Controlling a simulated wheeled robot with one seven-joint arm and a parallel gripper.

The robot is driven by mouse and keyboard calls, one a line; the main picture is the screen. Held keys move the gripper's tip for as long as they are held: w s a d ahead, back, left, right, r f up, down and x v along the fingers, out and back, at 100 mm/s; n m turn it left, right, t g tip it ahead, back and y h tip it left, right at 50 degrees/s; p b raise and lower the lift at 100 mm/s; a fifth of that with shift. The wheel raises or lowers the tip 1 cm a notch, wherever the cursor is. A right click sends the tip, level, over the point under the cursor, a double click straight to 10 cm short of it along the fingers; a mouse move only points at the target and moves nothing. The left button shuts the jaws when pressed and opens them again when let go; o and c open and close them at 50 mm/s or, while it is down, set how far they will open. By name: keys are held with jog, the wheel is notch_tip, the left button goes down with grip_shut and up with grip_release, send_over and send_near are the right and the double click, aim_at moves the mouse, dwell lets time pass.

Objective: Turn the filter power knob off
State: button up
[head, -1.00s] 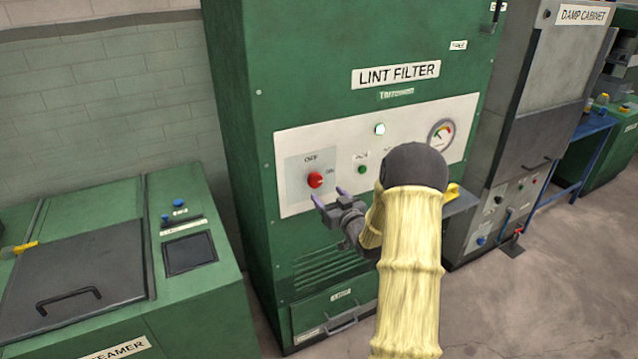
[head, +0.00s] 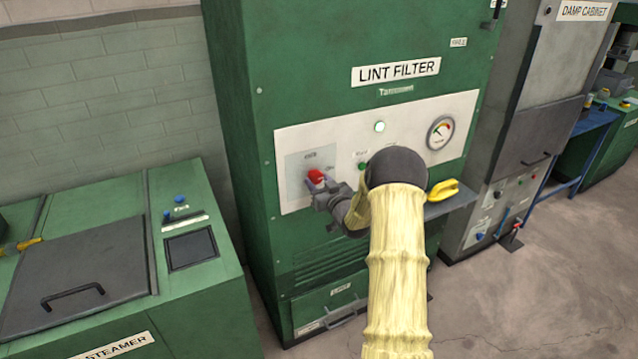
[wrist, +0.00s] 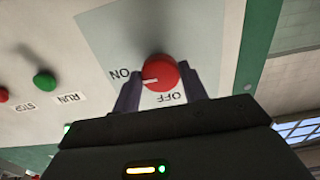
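The red filter power knob (head: 316,175) is on the white control panel (head: 400,128) of the green lint filter cabinet (head: 300,50). In the wrist view the red knob (wrist: 160,73) sits between the two purple fingers of my gripper (wrist: 160,88). Its white pointer line points toward the ON label (wrist: 120,75); the OFF label (wrist: 164,97) is beside the knob, nearer the gripper. My gripper (head: 318,184) is at the knob in the head view, its fingers apart with one on each side. I cannot tell whether both fingers touch the knob.
A green button (wrist: 44,82) and a red button (wrist: 3,95) are beside the knob on the panel. A yellow-handled object (head: 443,190) rests on a shelf at the cabinet's right. The steamer (head: 200,300) stands at left, the damp cabinet (head: 530,100) at right.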

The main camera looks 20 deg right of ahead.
jog(key=shift+f+n+b, duration=0.1)
jog(key=shift+n+b, duration=0.2)
jog(key=shift+b, duration=0.3)
jog(key=n+b, duration=0.3)
jog(key=b, duration=0.2)
jog(key=shift+f, duration=0.2)
jog(key=n+b, duration=0.4)
jog(key=b, duration=0.3)
jog(key=shift+n+b, duration=0.3)
jog(key=n+b, duration=0.6)
jog(key=b, duration=0.2)
jog(key=shift+b, duration=0.35)
jog(key=n+b, duration=0.3)
jog(key=b, duration=0.1)
jog(key=shift+d+r+n, duration=0.1)
jog(key=shift+r+n, duration=0.2)
jog(key=shift+n, duration=0.1)
jog(key=shift+r, duration=0.1)
jog(key=o, duration=1)
jog(key=shift+c, duration=0.2)
jog(key=shift+s, duration=0.1)
